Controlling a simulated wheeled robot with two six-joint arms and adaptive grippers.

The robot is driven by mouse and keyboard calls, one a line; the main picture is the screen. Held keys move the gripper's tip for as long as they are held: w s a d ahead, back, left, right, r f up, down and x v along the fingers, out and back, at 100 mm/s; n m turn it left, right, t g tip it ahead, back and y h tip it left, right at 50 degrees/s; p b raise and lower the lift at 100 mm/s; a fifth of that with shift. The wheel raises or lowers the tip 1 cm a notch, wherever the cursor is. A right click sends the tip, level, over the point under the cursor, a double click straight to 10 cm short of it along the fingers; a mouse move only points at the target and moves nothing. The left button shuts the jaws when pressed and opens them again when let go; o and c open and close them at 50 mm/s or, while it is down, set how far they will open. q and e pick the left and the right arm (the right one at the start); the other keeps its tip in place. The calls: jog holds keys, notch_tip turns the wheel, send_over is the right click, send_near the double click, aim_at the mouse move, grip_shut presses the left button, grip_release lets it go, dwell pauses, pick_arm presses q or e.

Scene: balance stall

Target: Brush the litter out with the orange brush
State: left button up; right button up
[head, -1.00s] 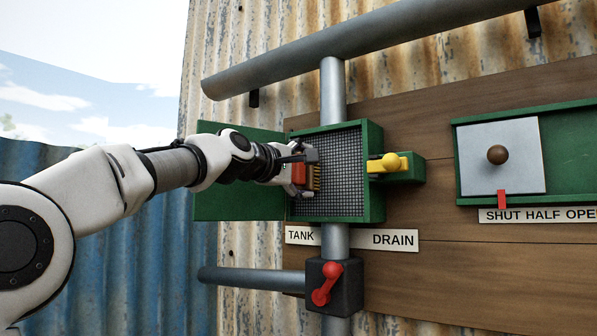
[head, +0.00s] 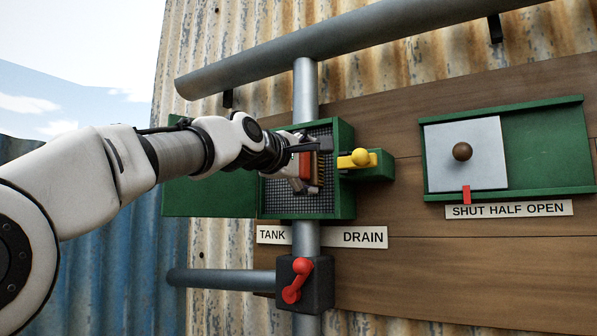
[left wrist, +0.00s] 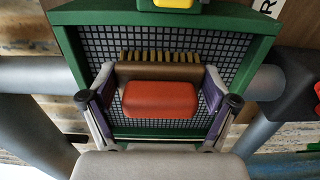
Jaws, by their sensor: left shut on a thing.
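The orange brush (head: 304,167) is held in my left gripper (head: 308,167), inside the open green box (head: 345,190) on the wall. In the left wrist view the orange brush (left wrist: 160,98) lies between the two fingers of my left gripper (left wrist: 160,90), with its tan bristles pointing toward the yellow-handled end of the box. Behind it is a dark square grid (left wrist: 210,45). I see no litter on the visible part of the grid; the brush and gripper hide some of it. My right gripper is not in view.
The box's green door (head: 205,190) stands open to the left. A yellow handle (head: 360,157) sits right of the box. A red lever (head: 297,280) is on the pipe below. A metal slide plate (head: 465,155) with a brown knob is farther right.

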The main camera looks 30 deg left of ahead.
pick_arm(q)
jog(key=shift+d, duration=0.85)
jog(key=shift+d+r, duration=0.15)
jog(key=shift+a+p, duration=1.5)
jog(key=shift+a, duration=4.25)
jog(key=s+b, duration=0.5)
jog(key=b, duration=0.3)
jog(key=shift+a, duration=0.1)
